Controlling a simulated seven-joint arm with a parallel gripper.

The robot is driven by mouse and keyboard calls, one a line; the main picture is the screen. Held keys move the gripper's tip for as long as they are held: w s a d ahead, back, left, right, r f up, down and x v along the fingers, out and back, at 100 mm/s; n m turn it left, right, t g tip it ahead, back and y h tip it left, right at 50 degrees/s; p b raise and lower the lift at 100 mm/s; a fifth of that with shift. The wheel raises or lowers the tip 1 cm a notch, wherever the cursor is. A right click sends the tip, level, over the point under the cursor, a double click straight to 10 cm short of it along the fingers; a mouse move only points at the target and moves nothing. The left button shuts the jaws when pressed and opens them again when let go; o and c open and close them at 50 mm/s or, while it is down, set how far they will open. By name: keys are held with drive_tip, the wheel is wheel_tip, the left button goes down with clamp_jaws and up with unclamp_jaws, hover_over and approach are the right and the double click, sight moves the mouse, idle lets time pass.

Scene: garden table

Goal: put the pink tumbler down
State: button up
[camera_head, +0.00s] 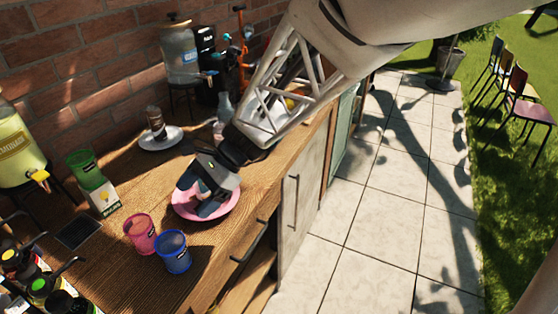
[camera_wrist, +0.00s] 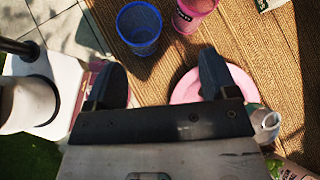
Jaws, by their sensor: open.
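The pink tumbler (camera_head: 141,232) stands upright on the wooden counter, just left of a blue tumbler (camera_head: 172,251). It also shows at the top of the wrist view (camera_wrist: 193,14), beside the blue tumbler (camera_wrist: 139,27). My gripper (camera_head: 203,200) is over a pink plate (camera_head: 229,213), to the right of both tumblers and apart from them. In the wrist view its two fingers (camera_wrist: 162,85) are spread wide with nothing between them. The pink plate (camera_wrist: 178,92) lies partly hidden behind the right finger.
A green tumbler (camera_head: 86,170) stands behind a small carton (camera_head: 104,199) at the left. A white plate (camera_head: 172,141) holding a dark jar, drink dispensers (camera_head: 180,55) and bottles line the wall. Several bottles crowd the front left. The counter's front edge is close to the blue tumbler.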

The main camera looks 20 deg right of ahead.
drive_tip(key=s+d+r+n+t+h, duration=0.2)
drive_tip(key=s+d+n+h, duration=0.3)
drive_tip(key=d, duration=0.5)
drive_tip(key=s+d+r+n+t+h, duration=0.3)
drive_tip(key=s+d+r+n+h, duration=0.1)
drive_tip(key=s+d+n, duration=0.3)
drive_tip(key=s+d+h, duration=0.1)
drive_tip(key=s+d, duration=0.1)
drive_tip(key=shift+s+d+r, duration=0.15)
drive_tip(key=shift+s+d, duration=0.15)
drive_tip(key=shift+d, duration=0.05)
idle(0.5)
